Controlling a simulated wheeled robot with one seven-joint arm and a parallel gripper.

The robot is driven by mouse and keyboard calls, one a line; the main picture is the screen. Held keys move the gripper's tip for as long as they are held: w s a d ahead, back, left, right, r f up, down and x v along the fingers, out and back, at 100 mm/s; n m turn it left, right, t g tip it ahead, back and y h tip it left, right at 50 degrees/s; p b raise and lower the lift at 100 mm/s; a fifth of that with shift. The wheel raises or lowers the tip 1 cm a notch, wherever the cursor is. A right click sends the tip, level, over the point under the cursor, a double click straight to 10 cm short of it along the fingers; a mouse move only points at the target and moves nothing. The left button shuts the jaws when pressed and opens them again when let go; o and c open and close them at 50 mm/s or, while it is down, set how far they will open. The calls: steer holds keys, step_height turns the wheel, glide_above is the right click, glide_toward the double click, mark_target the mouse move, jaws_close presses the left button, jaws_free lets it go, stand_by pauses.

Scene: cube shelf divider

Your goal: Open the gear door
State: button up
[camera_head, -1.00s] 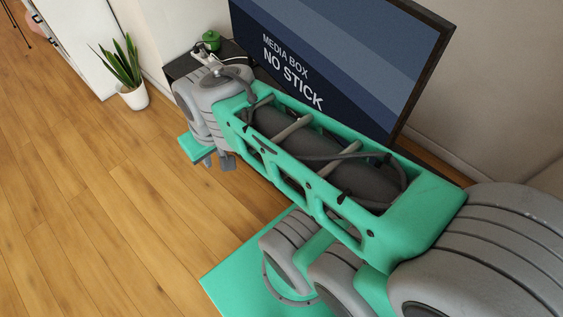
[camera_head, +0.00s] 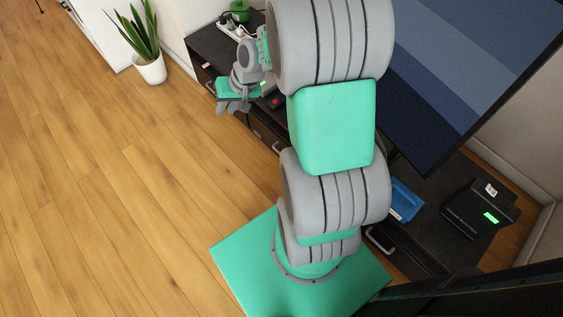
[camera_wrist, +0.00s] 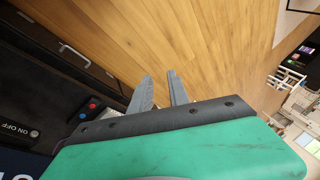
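The dark low cabinet (camera_head: 203,45) runs along the wall under the TV. Its front has drawers or doors with pale bar handles, one (camera_head: 380,240) near my base and one (camera_head: 277,147) mid-front; I cannot tell which is the gear door. The front seen appears shut. My gripper (camera_head: 233,108) is by the cabinet's front near its far left end, apart from any handle. In the wrist view my gripper (camera_wrist: 160,84) has two grey fingers apart with only wood floor between them. A bar handle (camera_wrist: 74,55) shows at the left there.
A large TV (camera_head: 470,60) stands on the cabinet. A blue object (camera_head: 404,203) and a black box with a green light (camera_head: 480,210) sit at right. A white power strip (camera_head: 231,25) and green pot (camera_head: 239,10) are at the back. A potted plant (camera_head: 150,68) stands left. The wood floor is clear.

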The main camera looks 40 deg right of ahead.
steer(key=w+d+f+m+t+y+b, duration=0.1)
steer(key=w+d+f+m+b, duration=0.15)
steer(key=f, duration=0.75)
steer(key=w+d+f+m+t+y+b, duration=0.1)
steer(key=d+f+m+t+b, duration=0.2)
steer(key=f, duration=0.6)
steer(key=s+d+f+m+t+h+b, duration=0.2)
steer(key=s+d+f+m+h+b, duration=0.25)
steer(key=f, duration=0.55)
steer(key=s+d+f+m+t+h+b, duration=0.1)
steer(key=s+d+f+m+t+b, duration=0.25)
steer(key=f+m, duration=0.5)
steer(key=s+d+f+m+t+h+b, duration=0.1)
steer(key=s+d+f+m+h+b, duration=0.15)
steer(key=d+f+m+b, duration=0.6)
steer(key=w+f+n, duration=0.1)
steer(key=w, duration=0.1)
steer(key=w+a+f+n+p, duration=0.1)
steer(key=w, duration=0.1)
steer(key=w+a+f+n+p, duration=0.1)
steer(key=w+f+n, duration=0.1)
steer(key=w, duration=0.1)
steer(key=shift+t, duration=0.25)
steer(key=shift+w+d, duration=0.15)
steer(key=shift+w, duration=0.25)
jaws_close()
